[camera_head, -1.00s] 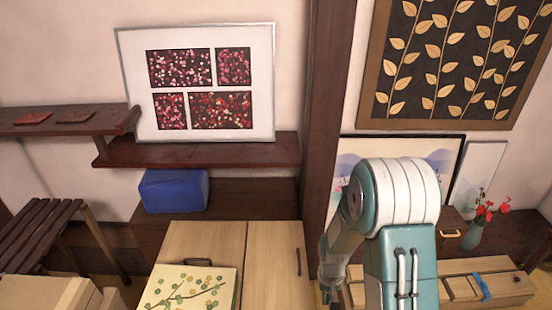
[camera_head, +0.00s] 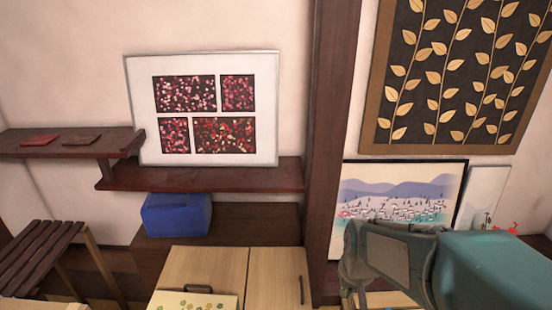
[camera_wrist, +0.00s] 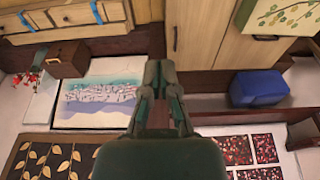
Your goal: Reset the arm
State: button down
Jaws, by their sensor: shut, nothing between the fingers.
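My gripper (camera_wrist: 158,75) shows in the middle of the wrist view, its two fingers together and nothing between them. In that view the room appears upside down. In the head view my teal arm spans the lower right, in front of the low cabinet area. The fingertips cannot be made out in the head view. My gripper touches nothing that I can see.
Dark shelves (camera_head: 215,176) hold a framed print (camera_head: 205,108) and a blue box (camera_head: 176,215). A pale cabinet (camera_head: 270,272) stands below. A landscape picture (camera_head: 400,192) leans behind my arm. A dark post (camera_head: 333,120) divides the wall. A slatted stool (camera_head: 40,250) is at left.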

jog(key=s+r+t, duration=0.3)
jog(key=s+r, duration=0.8)
jog(key=s, duration=0.1)
jog(key=shift+s+r+t, duration=0.25)
jog(key=shift+r+t, duration=0.05)
jog(key=shift+r, duration=0.05)
jog(key=shift+d, duration=0.1)
dwell(0.5)
